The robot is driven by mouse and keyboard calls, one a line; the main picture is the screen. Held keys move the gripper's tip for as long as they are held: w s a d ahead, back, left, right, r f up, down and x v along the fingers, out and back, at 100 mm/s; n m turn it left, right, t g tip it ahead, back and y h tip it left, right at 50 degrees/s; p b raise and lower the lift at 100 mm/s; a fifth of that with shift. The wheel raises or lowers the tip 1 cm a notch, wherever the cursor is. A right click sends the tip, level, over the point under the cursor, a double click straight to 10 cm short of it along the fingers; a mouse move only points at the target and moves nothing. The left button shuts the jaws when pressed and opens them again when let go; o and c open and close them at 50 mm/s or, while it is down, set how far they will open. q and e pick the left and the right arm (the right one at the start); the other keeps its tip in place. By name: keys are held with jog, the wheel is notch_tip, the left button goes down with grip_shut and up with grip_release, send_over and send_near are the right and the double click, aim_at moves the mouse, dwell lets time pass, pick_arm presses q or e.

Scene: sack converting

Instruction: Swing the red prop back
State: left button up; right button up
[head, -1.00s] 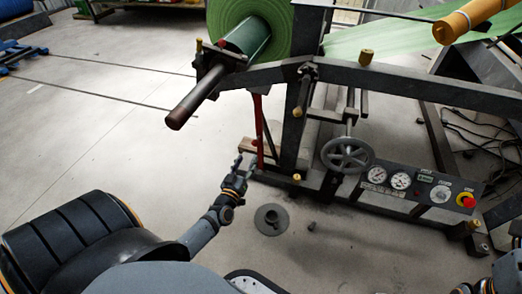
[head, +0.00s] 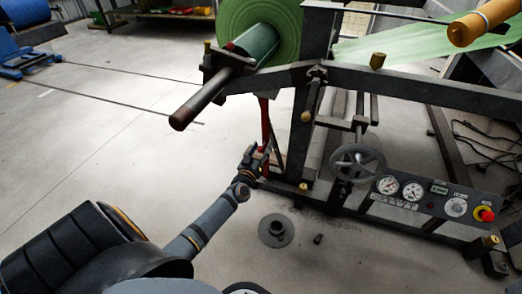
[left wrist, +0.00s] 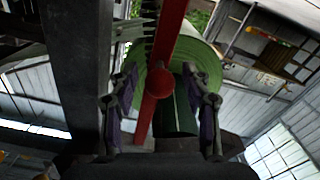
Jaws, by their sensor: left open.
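The red prop (head: 265,120) hangs upright under the end of the green roll (head: 262,25), beside the dark machine post. In the left wrist view the prop (left wrist: 170,35) is a red bar with a round red end or knob, running between the two fingers. My left gripper (head: 262,152) is at the lower part of the prop. In the left wrist view my left gripper (left wrist: 160,88) is open, one finger on each side of the bar, with gaps on both sides. The prop's lower end is partly hidden by the gripper in the head view. My right gripper is out of view.
A dark post (left wrist: 75,70) stands close to the left of the gripper in the wrist view. A handwheel (head: 358,165) and a gauge panel (head: 430,195) are to the right. A round grey base (head: 276,230) lies on the floor.

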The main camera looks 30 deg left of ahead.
pick_arm(q)
grip_shut()
dwell(0.3)
jog(key=w+d+f+m+p, duration=0.1)
jog(key=d+m+p, duration=0.2)
jog(key=d, duration=0.4)
jog(key=shift+w+m+p, duration=0.3)
jog(key=shift+p, duration=0.05)
jog(key=shift+d, duration=0.15)
